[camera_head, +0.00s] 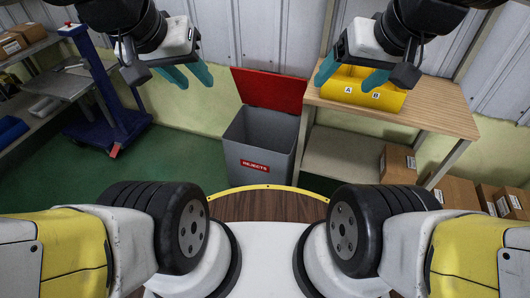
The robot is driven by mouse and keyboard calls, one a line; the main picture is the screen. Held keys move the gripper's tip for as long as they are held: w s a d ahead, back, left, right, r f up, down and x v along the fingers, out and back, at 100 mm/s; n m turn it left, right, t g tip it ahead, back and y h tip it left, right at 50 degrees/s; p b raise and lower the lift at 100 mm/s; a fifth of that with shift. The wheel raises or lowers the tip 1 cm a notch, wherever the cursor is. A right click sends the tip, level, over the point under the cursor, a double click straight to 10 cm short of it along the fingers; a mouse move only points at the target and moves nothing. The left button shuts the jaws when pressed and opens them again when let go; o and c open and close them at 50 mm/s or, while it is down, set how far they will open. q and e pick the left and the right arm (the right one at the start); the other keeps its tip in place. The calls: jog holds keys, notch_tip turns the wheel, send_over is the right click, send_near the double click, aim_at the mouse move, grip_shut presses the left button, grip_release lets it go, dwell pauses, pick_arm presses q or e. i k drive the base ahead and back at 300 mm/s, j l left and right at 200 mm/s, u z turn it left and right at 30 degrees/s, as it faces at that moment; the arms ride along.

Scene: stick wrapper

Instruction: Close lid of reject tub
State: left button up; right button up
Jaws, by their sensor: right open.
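The grey reject tub (258,150) stands on the floor ahead, with a red "REJECTS" label on its front. Its red lid (269,91) is raised, leaning back at the rear edge, and the tub's mouth is uncovered. My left gripper (198,87) is up to the left of the lid, with its teal fingers apart and nothing seen between them. My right gripper (345,86) is open, to the right of the lid and in front of the yellow bin in the picture. Neither gripper appears to touch the lid.
A wooden table (440,113) stands right of the tub, bearing a yellow bin (385,97) marked A and B. Cardboard boxes (398,163) sit below at the right. A blue trolley (112,125) and shelving stand left. Green floor is clear left of the tub.

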aim_at(270, 91)
jog(key=i+l+u, duration=0.1)
jog(key=i+u, duration=0.15)
jog(key=i, duration=0.25)
jog(key=i+l+u, duration=0.3)
jog(key=i, duration=0.15)
jog(key=j, duration=0.1)
